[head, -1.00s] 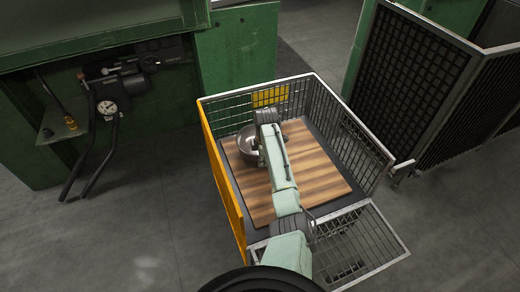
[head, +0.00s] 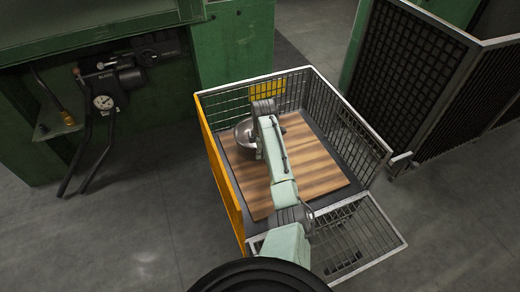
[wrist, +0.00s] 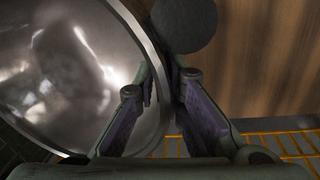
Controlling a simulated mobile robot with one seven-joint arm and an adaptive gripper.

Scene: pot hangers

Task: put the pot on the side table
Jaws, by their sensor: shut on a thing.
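The pot (head: 243,136) is a shiny metal bowl shape at the far left of a wooden top (head: 310,171) inside a mesh cage. I cannot tell whether it rests on the wood or hangs just above it. The wooden top is the only table-like surface in view. In the wrist view the pot (wrist: 65,75) fills the left side. My gripper (wrist: 162,88) is shut on the pot's rim, one finger on each side. In the head view my arm hides the fingers and part of the pot.
The mesh cage (head: 343,108) has an orange left side (head: 222,178) and a lowered mesh flap (head: 355,240) in front. A green machine with a gauge (head: 104,102) stands to the left, a mesh fence (head: 410,75) to the right. The wood's right part is clear.

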